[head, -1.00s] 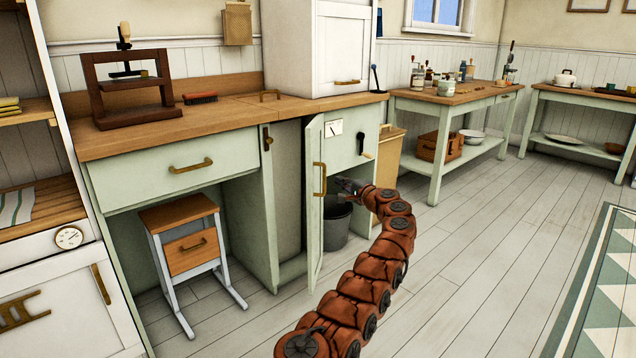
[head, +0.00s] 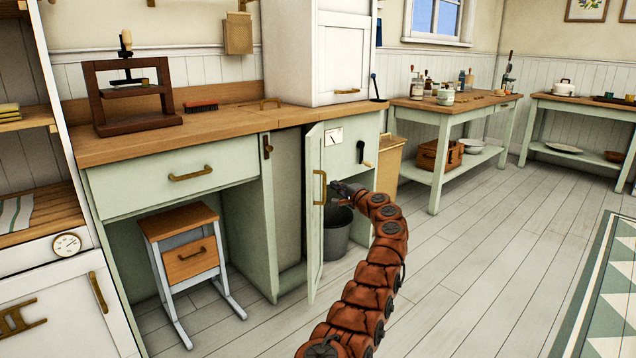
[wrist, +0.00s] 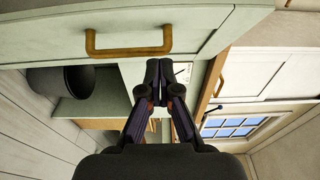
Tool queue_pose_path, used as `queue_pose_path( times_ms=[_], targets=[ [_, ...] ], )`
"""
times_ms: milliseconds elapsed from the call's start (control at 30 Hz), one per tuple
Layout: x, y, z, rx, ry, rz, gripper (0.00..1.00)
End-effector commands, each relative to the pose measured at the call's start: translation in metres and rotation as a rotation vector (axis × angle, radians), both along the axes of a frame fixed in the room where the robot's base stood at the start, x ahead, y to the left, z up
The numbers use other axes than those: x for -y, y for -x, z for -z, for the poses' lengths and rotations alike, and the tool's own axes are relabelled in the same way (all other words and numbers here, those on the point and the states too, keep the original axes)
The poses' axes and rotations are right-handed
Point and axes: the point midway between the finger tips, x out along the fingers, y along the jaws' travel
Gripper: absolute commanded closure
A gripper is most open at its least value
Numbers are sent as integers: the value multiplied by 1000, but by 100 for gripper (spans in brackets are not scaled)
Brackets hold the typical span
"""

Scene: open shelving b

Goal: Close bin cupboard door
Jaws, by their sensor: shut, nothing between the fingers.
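The bin cupboard door (head: 312,225) is a narrow pale green panel with a brass handle (head: 319,187). It stands open, swung out from the cupboard front. In the wrist view the door (wrist: 215,18) and its handle (wrist: 130,52) fill the upper part. My gripper (head: 338,187) is shut and empty, just right of the handle in the head view. In the wrist view its fingertips (wrist: 158,66) are together below the door panel; I cannot tell whether they touch it. A dark grey bin (head: 337,235) stands on the floor right of the door, and it shows in the wrist view (wrist: 62,80).
The opening left of the door shows a pale inner panel (head: 289,195). A stool with a drawer (head: 190,258) stands under the counter at left. A crank (head: 361,152) sticks out of the panel above the bin. The floor at right (head: 470,260) is clear.

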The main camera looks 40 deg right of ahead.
Motion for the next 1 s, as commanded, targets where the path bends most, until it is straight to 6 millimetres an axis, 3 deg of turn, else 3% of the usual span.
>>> queue_pose_path(
  times_ms=[1000],
  targets=[
    [9, -46, -1, 2, 0, 2, 100]
  ],
)
